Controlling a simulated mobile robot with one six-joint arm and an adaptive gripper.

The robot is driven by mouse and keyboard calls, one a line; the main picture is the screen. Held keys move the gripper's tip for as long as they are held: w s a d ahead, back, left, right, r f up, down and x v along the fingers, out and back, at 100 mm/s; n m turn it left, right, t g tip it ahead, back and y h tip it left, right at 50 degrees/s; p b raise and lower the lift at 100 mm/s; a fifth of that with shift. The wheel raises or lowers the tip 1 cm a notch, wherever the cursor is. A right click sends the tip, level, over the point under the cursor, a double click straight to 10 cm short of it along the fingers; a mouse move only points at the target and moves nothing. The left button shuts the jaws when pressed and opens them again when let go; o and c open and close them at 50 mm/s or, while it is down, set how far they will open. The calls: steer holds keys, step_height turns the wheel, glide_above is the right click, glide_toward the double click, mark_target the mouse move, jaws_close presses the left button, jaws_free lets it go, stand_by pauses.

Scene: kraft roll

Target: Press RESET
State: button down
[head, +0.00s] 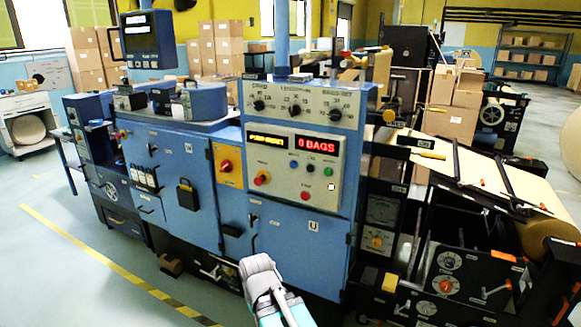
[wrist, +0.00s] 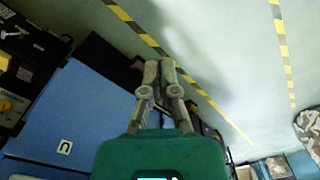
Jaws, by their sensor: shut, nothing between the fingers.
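The control panel (head: 292,168) is a pale plate on the blue machine cabinet in the head view. Its left display (head: 268,140) appears to read PUSH RESET in amber; its right display (head: 316,145) reads 0 BAGS in red. Below are a large red knob (head: 262,178) and small blue (head: 295,163), black (head: 311,168), green (head: 328,171), red (head: 305,195) and white (head: 331,187) buttons. Their labels are too small to read, so I cannot tell which is RESET. My gripper (head: 258,265) is below the panel, apart from it. In the wrist view its fingers (wrist: 160,66) are together and empty.
Above the panel is a row of black dials (head: 294,110). A yellow plate with a rotary switch (head: 226,166) is to its left. The paper roll (head: 550,238) and dark machine parts are at right. Open floor with a striped yellow line (head: 95,260) lies at left.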

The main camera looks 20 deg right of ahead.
steer(key=shift+a, duration=0.15)
steer(key=w+d+r+m+t+y+p, duration=0.15)
steer(key=w+r+t, duration=0.25)
steer(key=w, duration=0.7)
steer(key=w+d+r+t+y+p, duration=0.15)
steer(key=w+r+t, duration=0.25)
steer(key=w, duration=0.8)
steer(key=w+d+r+m+t+h+p, duration=0.1)
steer(key=w+d+r+m+t+h, duration=0.1)
steer(key=w+d+r, duration=0.4)
steer(key=w+d+r+m+t+h+p, duration=0.1)
steer(key=w+d+r+m+t+h, duration=0.1)
steer(key=w+d+r+m+t, duration=0.3)
steer(key=w+d+r+t, duration=0.1)
steer(key=w+d+r, duration=0.1)
steer(key=w+d, duration=0.2)
steer(key=shift+d+r+h, duration=0.2)
steer(key=shift+d+h, duration=0.2)
steer(key=shift+d, duration=1.4)
steer(key=shift+w+d, duration=0.1)
